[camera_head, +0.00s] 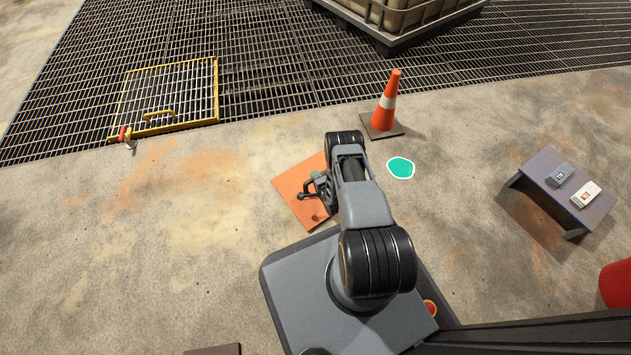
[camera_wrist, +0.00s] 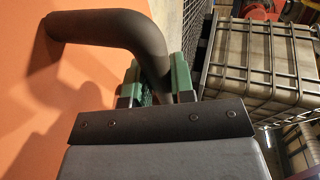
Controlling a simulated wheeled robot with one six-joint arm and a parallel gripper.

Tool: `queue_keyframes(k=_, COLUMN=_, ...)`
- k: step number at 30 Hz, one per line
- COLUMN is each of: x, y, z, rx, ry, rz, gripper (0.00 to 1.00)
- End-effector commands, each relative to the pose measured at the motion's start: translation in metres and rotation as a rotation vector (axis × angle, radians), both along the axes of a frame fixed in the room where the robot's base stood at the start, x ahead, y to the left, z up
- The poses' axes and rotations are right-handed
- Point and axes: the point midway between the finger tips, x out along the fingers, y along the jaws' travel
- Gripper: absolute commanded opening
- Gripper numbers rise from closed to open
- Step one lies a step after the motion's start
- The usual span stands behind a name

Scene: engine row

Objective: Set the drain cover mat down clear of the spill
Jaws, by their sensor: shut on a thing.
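The drain cover mat (camera_head: 292,194) is a flat orange square left of my arm in the head view. Its orange face (camera_wrist: 22,95) fills the left of the wrist view. My gripper (camera_wrist: 158,82), with green finger pads, is shut on the mat's dark bar handle (camera_wrist: 100,28). In the head view my gripper (camera_head: 321,188) is over the mat, whose right part is hidden by my arm. I cannot tell whether the mat touches the floor. The spill (camera_head: 400,168) is a small teal patch with a white outline, to the right of the mat and beyond my arm.
An orange cone (camera_head: 386,102) stands just behind the spill. A low table (camera_head: 592,212) with two small boxes is at right, near a red object (camera_head: 617,284). Floor grating (camera_head: 270,50) with a yellow-framed hatch (camera_head: 190,90) lies behind. The concrete at left is clear.

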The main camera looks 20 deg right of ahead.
Motion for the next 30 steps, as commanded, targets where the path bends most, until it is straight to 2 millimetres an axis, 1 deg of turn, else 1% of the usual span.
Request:
queue_keyframes(k=1, x=0.0011, y=-0.0019, z=-0.0061, rx=-0.001, ry=-0.005, rz=-0.003, gripper=0.00)
queue_keyframes(k=8, x=0.0010, y=-0.0023, z=-0.0040, rx=-0.001, ry=-0.005, rz=-0.003, gripper=0.00)
queue_keyframes(k=13, x=0.0009, y=-0.0012, z=-0.0066, rx=-0.001, ry=-0.004, rz=-0.002, gripper=0.00)
queue_keyframes(k=14, x=-0.0001, y=-0.0008, z=-0.0083, rx=0.000, ry=0.000, rz=-0.002, gripper=0.24)
queue_keyframes(k=21, x=0.0002, y=0.0001, z=-0.0080, rx=0.000, ry=0.000, rz=0.000, gripper=0.47)
queue_keyframes(k=22, x=0.0002, y=0.0001, z=-0.0080, rx=0.000, ry=0.000, rz=0.000, gripper=0.48)
queue_keyframes(k=30, x=0.0004, y=-0.0001, z=-0.0049, rx=0.000, ry=-0.001, rz=-0.001, gripper=0.48)
